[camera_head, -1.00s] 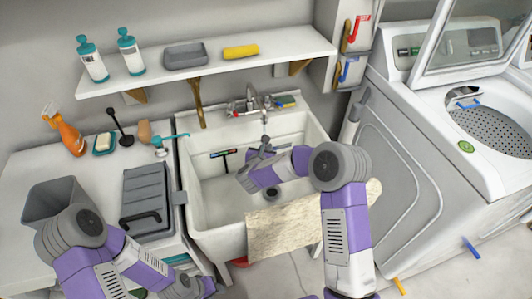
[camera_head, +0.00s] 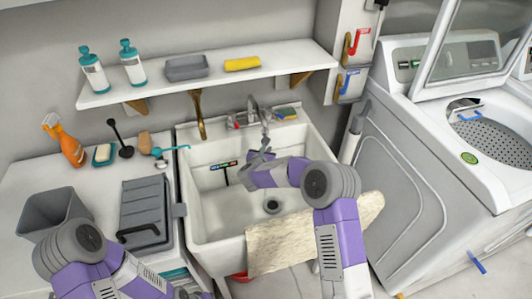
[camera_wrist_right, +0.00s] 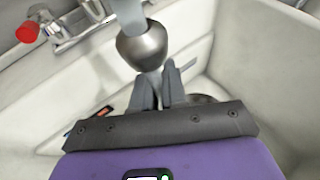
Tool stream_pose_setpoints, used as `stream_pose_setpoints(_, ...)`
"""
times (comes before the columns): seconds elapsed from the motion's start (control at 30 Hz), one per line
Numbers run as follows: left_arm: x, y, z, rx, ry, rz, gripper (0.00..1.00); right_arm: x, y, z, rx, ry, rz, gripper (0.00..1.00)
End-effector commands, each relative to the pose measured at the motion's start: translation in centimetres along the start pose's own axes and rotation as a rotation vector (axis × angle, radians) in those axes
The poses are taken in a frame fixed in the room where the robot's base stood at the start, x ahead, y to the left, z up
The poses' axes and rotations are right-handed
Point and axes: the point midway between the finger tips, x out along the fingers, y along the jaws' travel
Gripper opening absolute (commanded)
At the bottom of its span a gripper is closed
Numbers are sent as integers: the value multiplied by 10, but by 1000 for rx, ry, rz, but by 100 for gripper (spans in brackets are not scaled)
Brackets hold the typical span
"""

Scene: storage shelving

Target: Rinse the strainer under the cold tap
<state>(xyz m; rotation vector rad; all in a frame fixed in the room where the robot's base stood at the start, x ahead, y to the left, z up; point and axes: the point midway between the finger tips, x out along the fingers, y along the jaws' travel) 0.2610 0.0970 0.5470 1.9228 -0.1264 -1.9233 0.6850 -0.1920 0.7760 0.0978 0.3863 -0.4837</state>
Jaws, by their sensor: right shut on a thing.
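My right gripper (camera_head: 262,154) is inside the white sink (camera_head: 218,224), just below the tap (camera_head: 250,116). In the right wrist view its fingers (camera_wrist_right: 164,78) are shut on a rounded metal thing (camera_wrist_right: 142,46), which looks like the strainer. A grey-blue column stands directly above it; I cannot tell whether it is the spout or water. The tap's red handle (camera_wrist_right: 28,32) shows at the upper left there. In the head view the strainer is too small to make out. My left gripper (camera_head: 190,294) is at the bottom edge, mostly cut off.
A cloth (camera_head: 300,240) hangs over the sink's front edge. A dark drain (camera_head: 272,206) is in the basin floor. A shelf (camera_head: 215,80) with bottles runs above. A grey lidded box (camera_head: 146,205) stands left, a washer (camera_head: 400,190) right.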

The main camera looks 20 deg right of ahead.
Motion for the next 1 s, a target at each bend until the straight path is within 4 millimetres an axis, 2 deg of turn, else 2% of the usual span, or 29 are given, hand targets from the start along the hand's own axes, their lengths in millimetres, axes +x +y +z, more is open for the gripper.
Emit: stream_pose_setpoints(1.0, 2, -1, 0, 0, 0, 0, 40, 2, -10, 1, 0, -1, 1, 0)
